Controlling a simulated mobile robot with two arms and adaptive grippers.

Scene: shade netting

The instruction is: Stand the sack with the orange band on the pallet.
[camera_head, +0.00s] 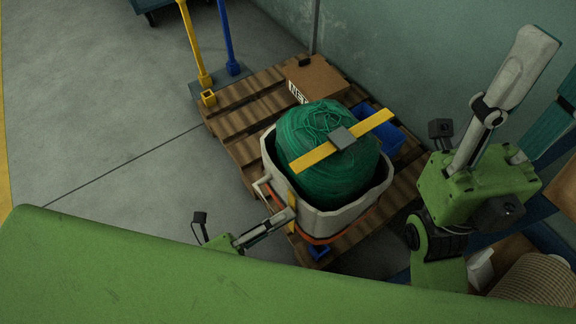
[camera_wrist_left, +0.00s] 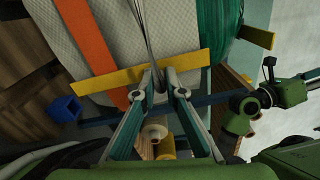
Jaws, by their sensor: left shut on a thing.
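The sack (camera_head: 318,218) is pale and open-topped, with an orange band (camera_head: 312,238) low around it, clearer in the left wrist view (camera_wrist_left: 95,50). A green netting bundle (camera_head: 318,165) fills it. It appears upright over the front part of the wooden pallet (camera_head: 237,147); I cannot tell whether its base touches the boards. My left gripper (camera_head: 288,214) is at the sack's near left side, shut on its grey loop strap (camera_wrist_left: 149,40), which runs taut to the fingertips (camera_wrist_left: 158,92). My right gripper (camera_head: 553,72) is off to the right, fingers apart and empty.
A cardboard box (camera_head: 316,78) and a blue bin (camera_head: 383,133) occupy the pallet's back and right. Yellow (camera_head: 195,45) and blue (camera_head: 227,38) posts rise at its far left corner. A wall stands behind. Floor (camera_head: 110,110) on the left is clear.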

